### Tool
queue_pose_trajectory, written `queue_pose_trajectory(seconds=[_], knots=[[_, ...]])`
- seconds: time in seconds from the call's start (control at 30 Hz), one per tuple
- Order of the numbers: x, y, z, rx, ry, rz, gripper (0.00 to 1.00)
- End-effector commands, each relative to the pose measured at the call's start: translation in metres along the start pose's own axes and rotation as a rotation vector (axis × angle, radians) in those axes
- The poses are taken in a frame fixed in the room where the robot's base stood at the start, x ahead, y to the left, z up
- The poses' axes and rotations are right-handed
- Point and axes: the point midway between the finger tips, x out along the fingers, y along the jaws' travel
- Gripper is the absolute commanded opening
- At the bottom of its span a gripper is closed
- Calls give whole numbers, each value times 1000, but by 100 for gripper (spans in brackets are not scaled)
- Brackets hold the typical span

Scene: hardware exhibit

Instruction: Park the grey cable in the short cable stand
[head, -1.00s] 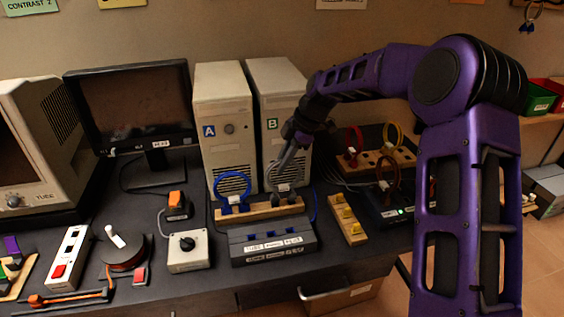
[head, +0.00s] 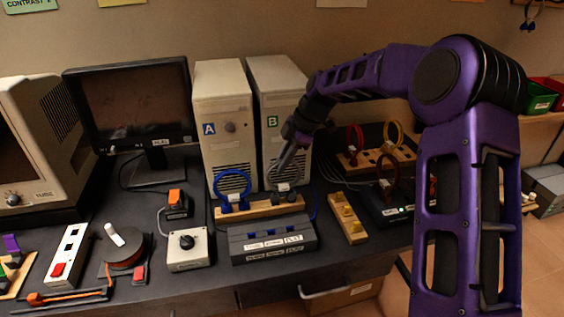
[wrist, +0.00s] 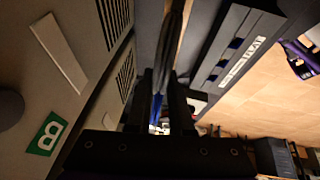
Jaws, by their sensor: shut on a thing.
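My gripper (head: 276,184) points down in front of the beige tower marked B, over the right part of a wooden cable rack (head: 260,209). In the wrist view my gripper (wrist: 164,110) is shut on a dark grey, cable-like piece (wrist: 172,45), which appears to be the grey cable. Its lower end and any contact with the rack are hidden or too small to tell. A blue cable loop (head: 232,172) stands at the rack's left.
Tower A (head: 224,110) and tower B (head: 277,95) stand close behind. A dark grey labelled block (head: 270,240) sits in front of the rack. A further wooden rack (head: 400,157) with red and yellow loops is at the back right. A switch box (head: 188,250) is at the left.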

Motion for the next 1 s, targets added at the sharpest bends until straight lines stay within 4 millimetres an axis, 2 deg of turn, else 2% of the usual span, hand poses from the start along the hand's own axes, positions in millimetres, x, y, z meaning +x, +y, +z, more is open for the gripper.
queue_pose_trajectory(seconds=[0.9,0.93,1.0], knots=[[5,-1,2,0,0,1,0],[5,-1,2,0,0,1,25],[5,-1,2,0,0,1,38]])
